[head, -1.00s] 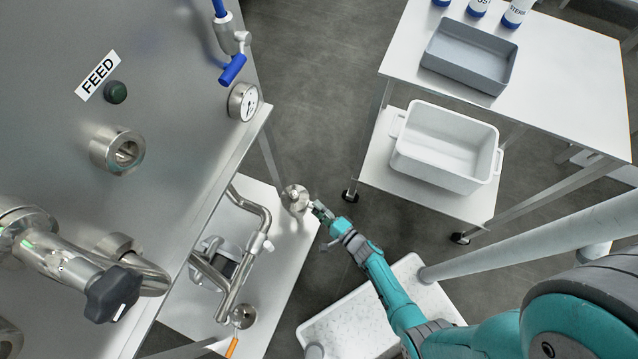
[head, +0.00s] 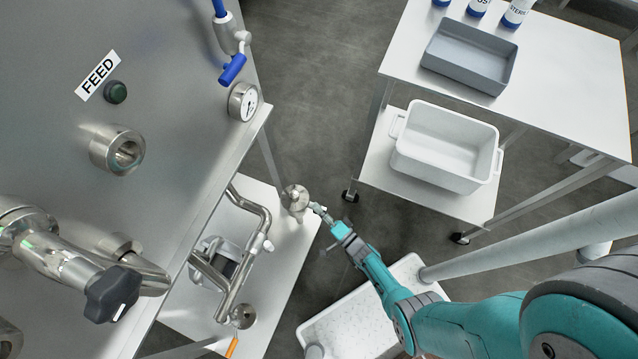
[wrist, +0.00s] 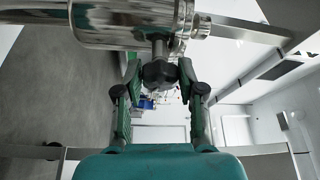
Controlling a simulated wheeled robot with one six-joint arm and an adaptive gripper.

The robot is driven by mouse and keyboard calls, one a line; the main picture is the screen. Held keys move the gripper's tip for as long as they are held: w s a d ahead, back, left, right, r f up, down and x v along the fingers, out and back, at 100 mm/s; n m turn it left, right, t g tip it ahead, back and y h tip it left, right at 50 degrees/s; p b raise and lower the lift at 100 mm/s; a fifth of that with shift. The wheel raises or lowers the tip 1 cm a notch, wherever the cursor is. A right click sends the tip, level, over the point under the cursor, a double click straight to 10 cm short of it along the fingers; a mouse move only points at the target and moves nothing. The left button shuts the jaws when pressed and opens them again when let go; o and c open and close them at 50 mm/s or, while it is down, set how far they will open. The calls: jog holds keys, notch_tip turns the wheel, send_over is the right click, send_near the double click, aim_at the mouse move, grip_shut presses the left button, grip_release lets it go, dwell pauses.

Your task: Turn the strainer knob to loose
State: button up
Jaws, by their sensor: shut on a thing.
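The strainer (head: 295,198) is a shiny steel body with a round cap end, above the low white shelf beside the tank. In the wrist view its steel cylinder (wrist: 110,22) lies across the top. A dark lobed knob (wrist: 158,74) sits on a short stem below that cylinder. My gripper (wrist: 162,70) is shut on the knob, one finger at each side. In the head view my gripper (head: 318,209) reaches the strainer from the lower right; the knob cannot be made out there. I see no mark showing the knob's setting.
Steel piping (head: 236,275) runs left of the strainer, and an orange-handled part (head: 232,347) is below. A larger black knob (head: 112,294) is on the tank's front pipe. A trolley with a white tub (head: 446,146) and grey tray (head: 468,55) stands right. Dark floor lies between.

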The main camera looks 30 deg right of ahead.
jog(key=o, duration=1.1)
jog(key=shift+o, duration=0.2)
jog(key=v, duration=1.2)
dwell(0.6)
